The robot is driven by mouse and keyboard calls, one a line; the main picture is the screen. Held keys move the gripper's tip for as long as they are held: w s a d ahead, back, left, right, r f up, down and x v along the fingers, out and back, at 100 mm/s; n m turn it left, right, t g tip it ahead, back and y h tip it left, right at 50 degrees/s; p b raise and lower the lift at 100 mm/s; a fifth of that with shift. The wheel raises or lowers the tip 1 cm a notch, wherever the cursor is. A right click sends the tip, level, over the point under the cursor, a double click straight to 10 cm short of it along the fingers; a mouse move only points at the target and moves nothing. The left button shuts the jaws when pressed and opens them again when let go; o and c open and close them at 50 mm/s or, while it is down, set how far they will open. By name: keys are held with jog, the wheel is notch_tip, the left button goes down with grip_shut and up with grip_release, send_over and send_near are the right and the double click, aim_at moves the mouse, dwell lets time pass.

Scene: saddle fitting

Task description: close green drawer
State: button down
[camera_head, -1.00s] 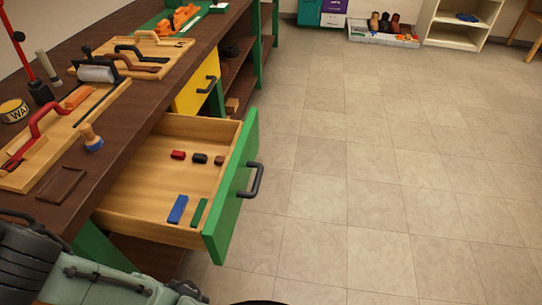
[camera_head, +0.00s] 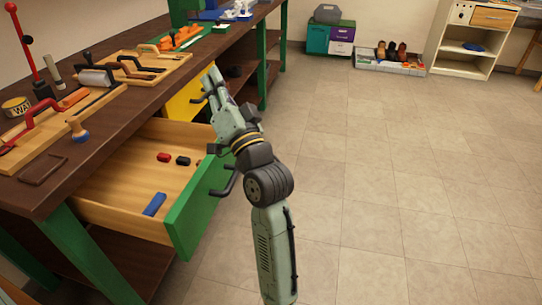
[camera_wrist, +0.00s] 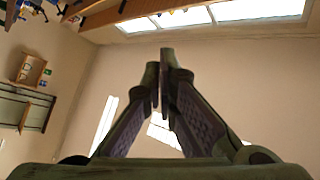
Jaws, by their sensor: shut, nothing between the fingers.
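The green-fronted drawer (camera_head: 192,222) stands pulled out of the workbench. Its dark handle (camera_head: 226,184) is on the front, partly beside my arm. Inside the wooden drawer lie a blue block (camera_head: 154,204), a red block (camera_head: 163,157) and a black block (camera_head: 182,161); my arm hides the far right corner. My gripper (camera_head: 212,76) is raised above the drawer's far end, tips up, in front of the yellow drawer. It is shut and empty. In the wrist view its fingers (camera_wrist: 163,75) meet against the wall and windows.
The workbench top (camera_head: 100,135) carries clamps, boards and tools at the left. The yellow drawer (camera_head: 185,104) sits beyond the green one. Open tiled floor (camera_head: 390,190) lies to the right. A shoe tray, boxes and a white shelf (camera_head: 462,55) stand at the back.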

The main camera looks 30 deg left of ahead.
jog(key=w+d+f+m+g+h+b, duration=0.1)
jog(key=w+d+f+m+h, duration=0.2)
jog(key=f, duration=0.6)
jog(key=w+d+f+m+g+b, duration=0.1)
jog(key=w+d+f+m, duration=0.3)
jog(key=f, duration=0.6)
jog(key=w+d+f+m+g+h+b, duration=0.1)
jog(key=w+d+f+m+h, duration=0.2)
jog(key=f, duration=0.6)
jog(key=w+a+y+p, duration=0.1)
jog(key=w+a+p, duration=0.2)
jog(key=a, duration=0.9)
jog(key=shift+w, duration=0.95)
jog(key=shift+a, duration=0.1)
